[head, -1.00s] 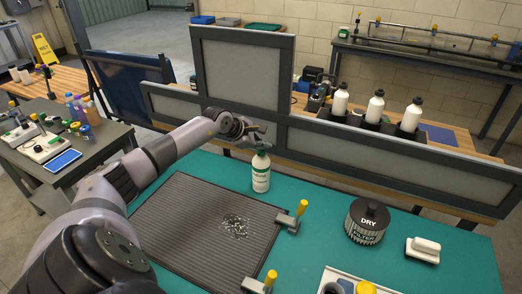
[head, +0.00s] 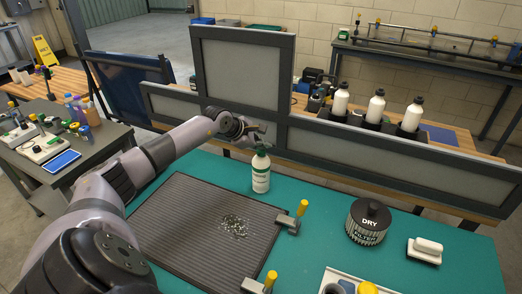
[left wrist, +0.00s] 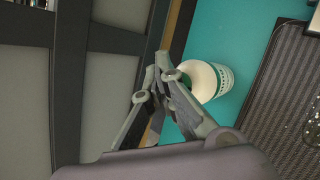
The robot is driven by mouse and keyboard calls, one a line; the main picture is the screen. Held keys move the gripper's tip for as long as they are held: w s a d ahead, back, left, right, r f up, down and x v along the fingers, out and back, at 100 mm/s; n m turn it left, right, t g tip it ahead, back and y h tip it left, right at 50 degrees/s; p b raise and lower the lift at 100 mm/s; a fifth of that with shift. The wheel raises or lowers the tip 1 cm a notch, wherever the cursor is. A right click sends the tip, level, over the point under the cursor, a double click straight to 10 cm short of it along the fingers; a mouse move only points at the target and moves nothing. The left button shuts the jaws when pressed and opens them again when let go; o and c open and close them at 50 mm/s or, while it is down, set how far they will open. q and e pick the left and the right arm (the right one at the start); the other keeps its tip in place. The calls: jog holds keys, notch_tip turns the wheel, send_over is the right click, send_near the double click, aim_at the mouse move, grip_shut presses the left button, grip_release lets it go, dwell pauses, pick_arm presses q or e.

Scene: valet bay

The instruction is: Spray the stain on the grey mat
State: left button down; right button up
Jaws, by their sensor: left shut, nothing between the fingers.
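The grey mat (head: 190,225) lies on the green bench top, with a speckled pale stain (head: 234,226) right of its middle. A white spray bottle with a green label band (head: 261,180) stands upright just behind the mat's back right corner. My left gripper (head: 262,133) is above and behind the bottle's top; it is shut and empty. In the left wrist view, the shut fingers (left wrist: 162,68) overlap the side of the bottle (left wrist: 207,80); I cannot tell whether they touch it. The mat also shows there at the right (left wrist: 285,90). My right gripper is out of view.
Two yellow-handled clamps (head: 297,217) hold the mat's right edge. A dry filter canister (head: 368,221) and a white brush-like block (head: 425,250) stand to the right. A grey framed partition (head: 240,75) runs close behind the bottle and my gripper. Bare green bench lies between clamp and canister.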

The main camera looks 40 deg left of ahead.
aim_at(262, 151)
pick_arm(q)
jog(key=shift+r, duration=0.1)
jog(key=shift+r+p, duration=1.35)
jog(key=shift+r, duration=1.6)
